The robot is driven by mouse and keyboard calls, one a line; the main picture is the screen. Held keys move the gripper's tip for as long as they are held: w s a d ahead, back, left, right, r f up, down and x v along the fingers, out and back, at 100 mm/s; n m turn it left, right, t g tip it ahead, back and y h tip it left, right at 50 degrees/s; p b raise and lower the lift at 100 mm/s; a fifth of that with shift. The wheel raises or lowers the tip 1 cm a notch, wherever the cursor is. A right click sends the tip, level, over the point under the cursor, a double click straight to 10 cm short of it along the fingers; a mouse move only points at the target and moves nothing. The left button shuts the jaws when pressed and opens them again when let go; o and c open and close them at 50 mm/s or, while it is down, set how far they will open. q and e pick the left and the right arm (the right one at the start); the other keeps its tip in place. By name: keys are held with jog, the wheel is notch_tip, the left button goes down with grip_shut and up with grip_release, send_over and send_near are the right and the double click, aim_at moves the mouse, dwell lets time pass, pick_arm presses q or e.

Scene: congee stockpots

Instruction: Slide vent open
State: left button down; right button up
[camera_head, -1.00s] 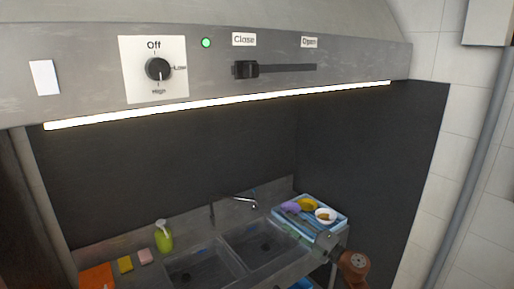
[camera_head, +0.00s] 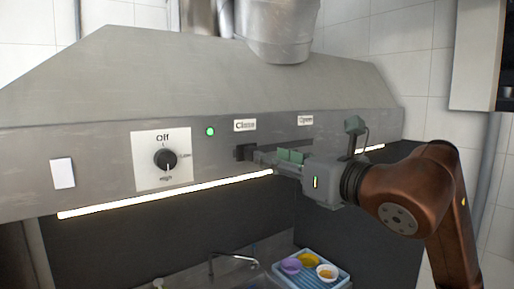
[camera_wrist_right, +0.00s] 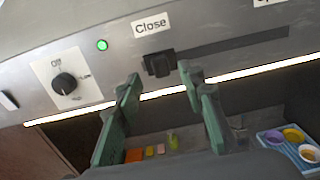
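The black vent slider (camera_head: 243,152) sits at the left end of its slot, under the "Close" label (camera_head: 245,125), on the hood's front panel. The "Open" label (camera_head: 305,120) is over the slot's right end. In the right wrist view the slider (camera_wrist_right: 159,64) lies just ahead of my right gripper (camera_wrist_right: 162,82), whose two green fingers are spread apart with nothing between them. In the head view my right gripper (camera_head: 270,158) points left, close to the slider's right side and partly covering the slot. Whether it touches the slider cannot be told. My left gripper is not in view.
A rotary knob (camera_head: 165,159), a green light (camera_head: 210,132) and a white switch plate (camera_head: 63,173) are on the panel left of the slider. A bright light strip (camera_head: 170,194) runs below. A blue tray (camera_head: 318,284) with bowls stands by the sink.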

aim_at(251, 153)
jog(key=p+x, duration=0.2)
jog(key=x, duration=0.5)
jog(key=shift+p, duration=0.3)
jog(key=shift+f, duration=0.1)
jog(key=shift+c, duration=0.3)
grip_shut()
